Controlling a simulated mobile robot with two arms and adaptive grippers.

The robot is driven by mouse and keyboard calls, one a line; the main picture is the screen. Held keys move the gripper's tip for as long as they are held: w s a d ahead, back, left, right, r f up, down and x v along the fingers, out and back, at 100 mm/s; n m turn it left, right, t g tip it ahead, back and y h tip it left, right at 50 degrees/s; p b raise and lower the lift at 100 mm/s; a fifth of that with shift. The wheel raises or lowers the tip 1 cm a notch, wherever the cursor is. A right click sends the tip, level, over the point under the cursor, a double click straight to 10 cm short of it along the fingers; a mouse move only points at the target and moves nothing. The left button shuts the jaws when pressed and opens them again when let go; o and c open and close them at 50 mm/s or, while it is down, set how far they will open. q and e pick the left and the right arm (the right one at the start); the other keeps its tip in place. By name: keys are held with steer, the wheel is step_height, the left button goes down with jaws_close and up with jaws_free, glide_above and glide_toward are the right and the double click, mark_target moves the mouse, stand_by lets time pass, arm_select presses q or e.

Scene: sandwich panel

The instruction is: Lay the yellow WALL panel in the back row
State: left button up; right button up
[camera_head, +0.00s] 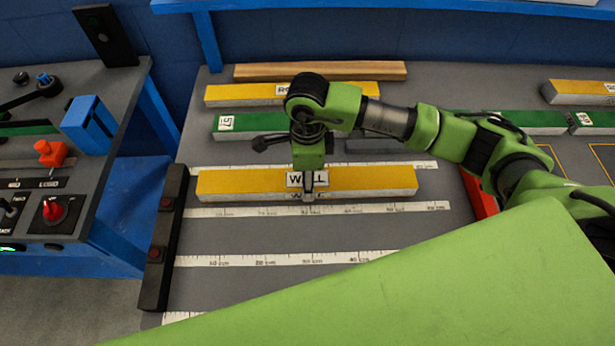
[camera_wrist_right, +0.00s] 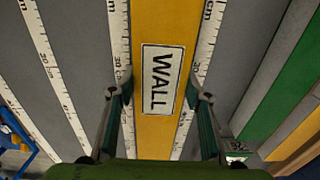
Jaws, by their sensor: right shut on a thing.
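The yellow WALL panel (camera_head: 240,182) lies lengthwise across the table, between the two rearmost white ruler strips, with its left end near a black stop bar. My right gripper (camera_head: 308,192) reaches down over its middle at the label and is shut on it. In the right wrist view the panel (camera_wrist_right: 160,25) runs between the fingers of the right gripper (camera_wrist_right: 160,98), one on each side of the WALL label. I cannot tell whether its underside touches the table. My left gripper is not in view.
The black stop bar (camera_head: 163,245) edges the rows at left. Behind the panel lie a green panel (camera_head: 260,123), another yellow panel (camera_head: 235,95) and a wooden beam (camera_head: 320,71). The grey rows between the front rulers (camera_head: 280,259) are bare. A red object (camera_head: 484,203) sits at right.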

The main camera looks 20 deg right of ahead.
steer(key=shift+f, duration=0.3)
steer(key=o, duration=1.4)
steer(key=shift+r, duration=0.1)
steer(key=shift+c, duration=0.2)
step_height(320, 180, up, 12)
